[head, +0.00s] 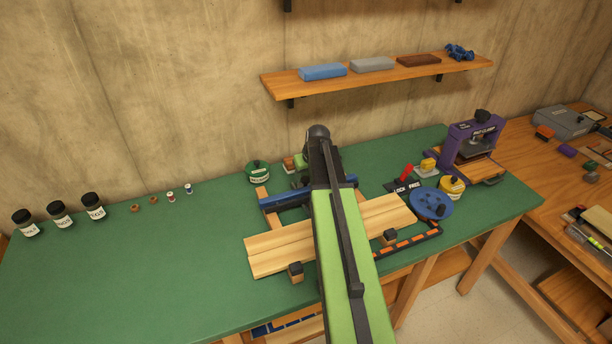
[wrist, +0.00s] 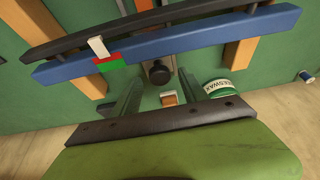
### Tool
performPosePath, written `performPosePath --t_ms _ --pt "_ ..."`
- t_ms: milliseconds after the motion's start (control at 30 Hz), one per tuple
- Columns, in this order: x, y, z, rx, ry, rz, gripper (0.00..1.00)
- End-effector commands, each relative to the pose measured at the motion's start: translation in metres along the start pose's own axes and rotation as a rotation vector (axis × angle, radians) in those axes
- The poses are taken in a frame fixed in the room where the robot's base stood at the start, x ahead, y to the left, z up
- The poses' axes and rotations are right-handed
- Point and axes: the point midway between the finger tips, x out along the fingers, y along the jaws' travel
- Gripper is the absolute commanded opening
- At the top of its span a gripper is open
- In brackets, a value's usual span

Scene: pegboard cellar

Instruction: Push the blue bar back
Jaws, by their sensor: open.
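The blue bar (head: 284,201) lies across wooden rails on the green bench top, behind pale wooden boards (head: 283,246). My arm hides its middle in the head view. In the wrist view the blue bar (wrist: 210,38) runs across the top, with a dark strip alongside it. A white pointer (wrist: 98,46) and a red and green mark (wrist: 109,64) show at the bar. My gripper (wrist: 157,85) is open, its two fingers apart on the wall side of the bar, with a dark knob (wrist: 159,72) showing between them. I cannot tell whether they touch the bar.
A green wax tin (wrist: 218,88) stands close beside the fingers; it also shows in the head view (head: 258,172). A red lever (head: 407,171), a blue disc (head: 430,204) and a purple press (head: 470,145) stand to the right.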

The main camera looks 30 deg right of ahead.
Motion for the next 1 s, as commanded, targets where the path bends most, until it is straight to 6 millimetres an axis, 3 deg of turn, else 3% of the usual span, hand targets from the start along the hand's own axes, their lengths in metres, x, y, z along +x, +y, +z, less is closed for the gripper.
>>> performPosePath --t_ms 600,733,1000 --pt "-0.150 0.000 -0.003 0.000 0.000 0.000 0.51" --pt "-0.164 0.000 -0.002 0.000 0.000 -0.001 0.51" --pt "-0.163 0.000 0.000 0.000 0.000 -0.001 0.51"
